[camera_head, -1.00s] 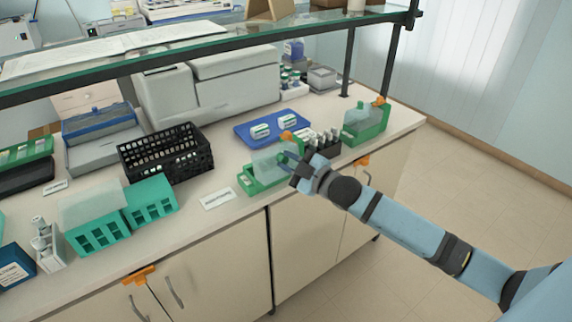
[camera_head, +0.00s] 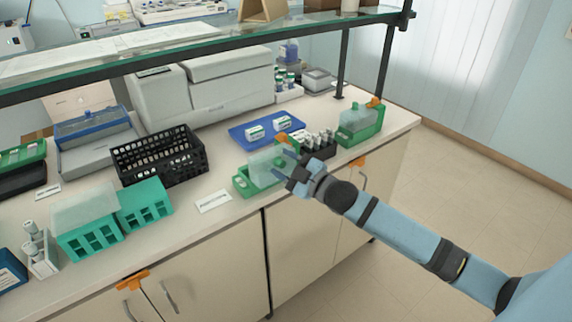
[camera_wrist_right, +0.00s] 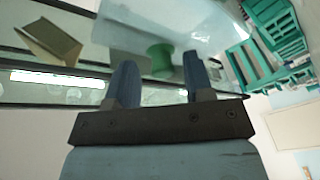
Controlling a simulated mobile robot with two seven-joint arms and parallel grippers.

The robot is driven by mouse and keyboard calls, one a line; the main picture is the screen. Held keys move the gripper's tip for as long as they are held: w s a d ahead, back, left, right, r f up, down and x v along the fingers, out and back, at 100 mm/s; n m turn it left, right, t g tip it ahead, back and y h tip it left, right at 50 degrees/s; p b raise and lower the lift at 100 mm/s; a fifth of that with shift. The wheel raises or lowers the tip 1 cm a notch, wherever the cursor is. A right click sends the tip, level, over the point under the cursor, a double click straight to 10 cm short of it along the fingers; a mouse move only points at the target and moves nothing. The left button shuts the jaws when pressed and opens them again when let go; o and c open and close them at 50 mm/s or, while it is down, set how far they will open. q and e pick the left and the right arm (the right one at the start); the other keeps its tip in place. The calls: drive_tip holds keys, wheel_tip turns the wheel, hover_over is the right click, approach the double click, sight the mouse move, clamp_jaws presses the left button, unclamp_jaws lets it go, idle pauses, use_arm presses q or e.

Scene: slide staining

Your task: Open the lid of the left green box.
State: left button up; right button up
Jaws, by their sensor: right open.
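Two green boxes with clear lids stand on the bench. The left green box (camera_head: 244,187) is mid-bench, with its see-through lid (camera_head: 263,162) standing above the green base and an orange piece at its far side. How far the lid is raised is hard to tell. My right gripper (camera_head: 289,163) is open at the right edge of this lid; contact cannot be made out. In the right wrist view the open fingers (camera_wrist_right: 160,82) point toward a clear panel and a green round part. The right green box (camera_head: 362,130) stands farther back. My left gripper is not in view.
A dark rack of bottles (camera_head: 318,146) stands just behind my right gripper. A blue tray (camera_head: 243,133), a black basket (camera_head: 160,161) and teal racks (camera_head: 146,205) stand around. A white label card (camera_head: 213,202) lies left of the box. A glass shelf (camera_head: 190,48) hangs above.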

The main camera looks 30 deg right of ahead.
drive_tip(key=shift+s, duration=0.1)
drive_tip(key=shift+s+d+f, duration=0.15)
drive_tip(key=shift+s, duration=0.1)
drive_tip(key=v, duration=1.3)
